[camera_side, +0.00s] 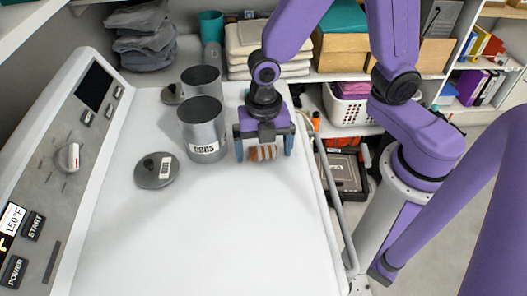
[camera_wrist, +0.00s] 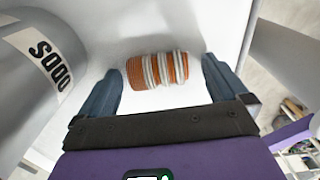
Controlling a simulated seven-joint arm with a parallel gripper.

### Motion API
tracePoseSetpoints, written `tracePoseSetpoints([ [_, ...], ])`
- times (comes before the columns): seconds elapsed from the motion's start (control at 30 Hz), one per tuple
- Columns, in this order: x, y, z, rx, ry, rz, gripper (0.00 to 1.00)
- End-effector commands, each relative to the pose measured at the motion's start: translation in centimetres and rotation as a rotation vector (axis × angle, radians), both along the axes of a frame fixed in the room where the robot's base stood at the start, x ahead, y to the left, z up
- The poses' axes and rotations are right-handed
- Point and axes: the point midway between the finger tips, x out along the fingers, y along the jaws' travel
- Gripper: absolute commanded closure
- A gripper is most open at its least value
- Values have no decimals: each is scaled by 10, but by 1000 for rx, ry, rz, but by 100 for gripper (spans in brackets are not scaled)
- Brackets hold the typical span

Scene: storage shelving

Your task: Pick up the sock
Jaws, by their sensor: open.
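The sock (camera_wrist: 157,70) is a small bundle with orange-brown and white stripes. It lies on the white surface in the wrist view, between the fingers of my gripper (camera_wrist: 162,88). The fingers stand apart on either side of it, with a wider visible gap at the right finger than at the left. In the side view the sock (camera_side: 262,153) shows low between the blue fingers of my gripper (camera_side: 265,150), partly hidden by them. My gripper points down at it from above.
A grey metal canister (camera_side: 203,135) with a label stands just left of my gripper, with another canister (camera_side: 201,80) behind it. A grey lid (camera_side: 156,170) lies to the left. The front of the white worktop (camera_side: 210,240) is clear. A metal rail (camera_side: 330,200) runs along its right edge.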

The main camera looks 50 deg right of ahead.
Motion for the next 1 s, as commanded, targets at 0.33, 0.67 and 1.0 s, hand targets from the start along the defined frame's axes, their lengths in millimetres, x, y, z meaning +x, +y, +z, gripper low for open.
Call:
tracePoseSetpoints([
  [0.33, 0, 0, 0, 0, 0, 0, 55],
  [0.67, 1, 1, 5, 2, -2, 0, 56],
  [1.0, -8, -4, 44, 5, -5, 2, 56],
])
